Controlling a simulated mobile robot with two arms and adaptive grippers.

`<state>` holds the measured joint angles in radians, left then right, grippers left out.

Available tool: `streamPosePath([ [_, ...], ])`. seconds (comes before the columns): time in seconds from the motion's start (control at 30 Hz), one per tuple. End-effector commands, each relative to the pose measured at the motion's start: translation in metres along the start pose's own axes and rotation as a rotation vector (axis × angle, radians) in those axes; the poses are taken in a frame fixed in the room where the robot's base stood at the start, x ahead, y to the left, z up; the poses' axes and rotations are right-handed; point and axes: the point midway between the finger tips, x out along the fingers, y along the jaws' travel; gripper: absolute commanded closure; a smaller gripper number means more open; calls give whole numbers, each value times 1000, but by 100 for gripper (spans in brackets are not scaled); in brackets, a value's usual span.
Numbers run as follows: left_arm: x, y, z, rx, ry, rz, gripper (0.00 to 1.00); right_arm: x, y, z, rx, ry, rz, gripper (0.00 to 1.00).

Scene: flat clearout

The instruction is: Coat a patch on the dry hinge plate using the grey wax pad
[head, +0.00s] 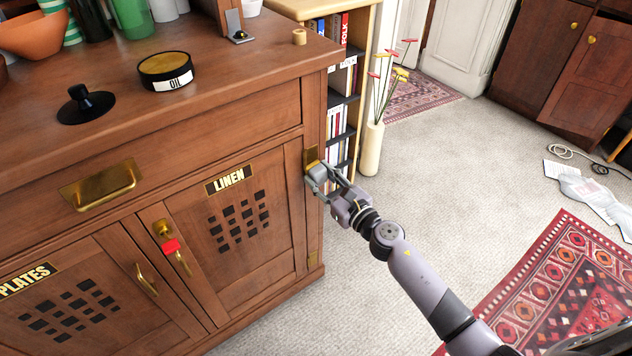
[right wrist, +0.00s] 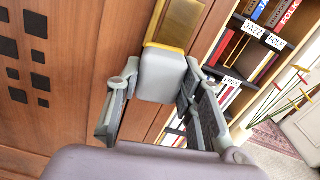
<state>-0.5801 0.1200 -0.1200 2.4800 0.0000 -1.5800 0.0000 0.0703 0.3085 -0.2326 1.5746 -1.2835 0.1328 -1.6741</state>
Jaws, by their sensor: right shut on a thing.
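The upper brass hinge plate (head: 311,157) is on the right edge of the LINEN door (head: 232,218). My right gripper (head: 318,177) is shut on the grey wax pad (head: 317,170), which is right at the lower part of the plate. My left gripper is not in view.
A lower hinge (head: 312,258) is on the same door edge. The OIL tin (head: 166,71) and a black knobbed lid (head: 86,104) are on the cabinet top. A bookshelf (head: 345,85) and a flower vase (head: 371,148) stand right of the cabinet.

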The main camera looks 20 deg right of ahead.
Motion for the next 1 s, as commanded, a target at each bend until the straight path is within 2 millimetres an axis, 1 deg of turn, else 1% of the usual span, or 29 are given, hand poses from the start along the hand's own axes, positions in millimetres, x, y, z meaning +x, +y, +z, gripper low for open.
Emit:
streamPosePath([
  [0.03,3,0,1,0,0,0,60,0,-6,-2,-2,0,-1,88],
  [0.2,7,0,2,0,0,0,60,-1,-19,-4,-1,0,-1,88],
  [0.43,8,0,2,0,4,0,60,1,-21,-2,2,-1,0,88],
  [0.57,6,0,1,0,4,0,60,1,-14,-1,2,0,2,88],
  [0.9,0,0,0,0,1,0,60,3,16,4,2,-2,3,88],
  [1.0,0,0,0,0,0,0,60,3,20,4,1,-2,4,88],
])
